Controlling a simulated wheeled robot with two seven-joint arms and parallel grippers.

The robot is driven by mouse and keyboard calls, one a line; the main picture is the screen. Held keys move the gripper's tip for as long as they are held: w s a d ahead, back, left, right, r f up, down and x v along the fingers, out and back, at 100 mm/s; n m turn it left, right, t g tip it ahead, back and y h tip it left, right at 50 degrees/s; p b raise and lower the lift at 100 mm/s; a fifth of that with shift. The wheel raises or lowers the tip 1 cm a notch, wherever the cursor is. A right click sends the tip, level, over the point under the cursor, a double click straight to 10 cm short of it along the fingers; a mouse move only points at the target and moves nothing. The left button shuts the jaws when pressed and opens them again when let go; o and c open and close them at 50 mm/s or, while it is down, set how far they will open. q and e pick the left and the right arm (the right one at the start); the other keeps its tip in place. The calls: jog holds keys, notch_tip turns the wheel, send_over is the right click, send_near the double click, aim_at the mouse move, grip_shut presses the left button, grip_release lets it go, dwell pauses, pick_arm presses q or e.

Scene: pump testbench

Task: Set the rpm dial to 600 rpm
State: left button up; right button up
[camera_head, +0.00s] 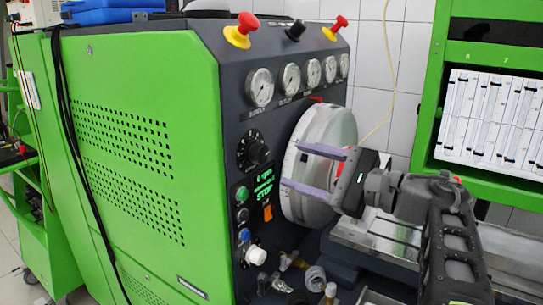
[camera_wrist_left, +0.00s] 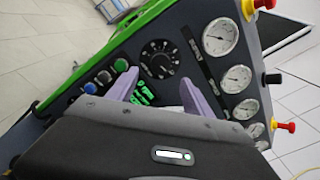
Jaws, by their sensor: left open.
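The rpm dial (camera_head: 254,152) is a round black knob with a pale scale on the dark front panel of the green testbench; it also shows in the left wrist view (camera_wrist_left: 159,59). I cannot read its exact setting. Below it a display (camera_head: 263,188) glows green with the word STOP and a small rpm line above. My left gripper (camera_head: 292,165) is open and empty, its two purple fingers pointing at the panel. In the left wrist view its fingertips (camera_wrist_left: 159,79) lie below the dial in the picture, apart from it. My right gripper is not in view.
Several gauges (camera_head: 260,88) and red-and-yellow emergency knobs (camera_head: 238,30) line the panel top. Buttons (camera_head: 242,194) and an orange switch (camera_head: 267,213) sit below the dial. A large metal disc (camera_head: 320,130) stands behind my fingers. Fittings (camera_head: 287,262) stick out lower down.

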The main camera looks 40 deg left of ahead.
aim_at(265, 156)
pick_arm(q)
jog(key=a+p, duration=0.1)
jog(key=a, duration=0.6)
jog(key=shift+a, duration=0.4)
jog(key=shift+c, duration=0.2)
grip_shut()
